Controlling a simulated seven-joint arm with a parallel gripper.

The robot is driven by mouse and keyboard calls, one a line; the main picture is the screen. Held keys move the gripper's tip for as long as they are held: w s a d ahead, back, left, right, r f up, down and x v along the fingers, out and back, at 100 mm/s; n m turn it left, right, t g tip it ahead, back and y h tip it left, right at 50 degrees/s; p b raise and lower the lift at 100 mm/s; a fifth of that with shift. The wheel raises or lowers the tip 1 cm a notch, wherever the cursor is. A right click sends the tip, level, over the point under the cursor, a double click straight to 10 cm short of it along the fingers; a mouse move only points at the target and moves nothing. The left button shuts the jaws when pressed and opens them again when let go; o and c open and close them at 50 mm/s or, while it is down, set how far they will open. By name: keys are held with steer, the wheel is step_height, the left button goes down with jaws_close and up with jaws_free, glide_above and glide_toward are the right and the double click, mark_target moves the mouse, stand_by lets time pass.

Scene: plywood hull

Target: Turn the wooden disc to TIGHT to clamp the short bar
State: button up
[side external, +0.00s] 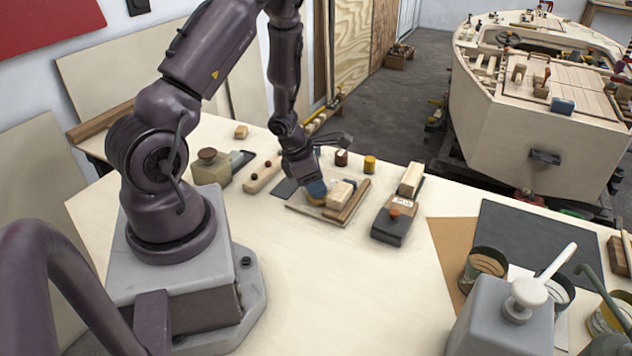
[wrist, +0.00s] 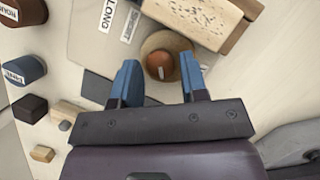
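In the side view the disc (side external: 315,199) is on a thin board (side external: 300,209), partly hidden by my gripper (side external: 317,187). In the wrist view my gripper (wrist: 159,70) has its two blue fingers apart, one on each side of the knob, overlapping the disc's edges. Small gaps show beside the knob. A short pale wooden bar (side external: 340,190) lies beside the disc, next to a longer brown bar (side external: 350,204). Labels LONG and SHORT show near the disc; no TIGHT mark is readable.
A dark sanding-type block (side external: 389,228) with a pale wood piece stands to the right. The bench front is clear.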

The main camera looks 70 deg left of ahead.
steer(key=shift+o, duration=1)
steer(key=m+h, duration=0.1)
steer(key=m, duration=0.1)
steer(key=m+h, duration=0.1)
steer(key=m, duration=0.2)
steer(key=shift+w+a+m+g, duration=0.1)
steer(key=shift+a+m+g, duration=0.05)
steer(key=shift+m+g, duration=0.2)
steer(key=m+g, duration=0.1)
steer(key=m, duration=0.1)
steer(key=m+g+h, duration=0.1)
steer(key=m, duration=0.2)
steer(key=shift+w+a+m, duration=0.1)
steer(key=shift+w+m, duration=0.1)
steer(key=shift+m, duration=0.15)
steer(key=a+v, duration=0.1)
steer(key=v, duration=1.2)
steer(key=s+d+r+m+y, duration=0.1)
steer(key=s+d+r+m, duration=0.1)
steer(key=d+r+m, duration=0.5)
steer(key=s+d+r+m+y, duration=0.1)
steer(key=s+d+r+m, duration=0.1)
steer(key=d+r+m, duration=0.5)
steer(key=shift+d+m+y, duration=0.4)
steer(key=shift+d+m, duration=2)
steer(key=shift+d, duration=0.9)
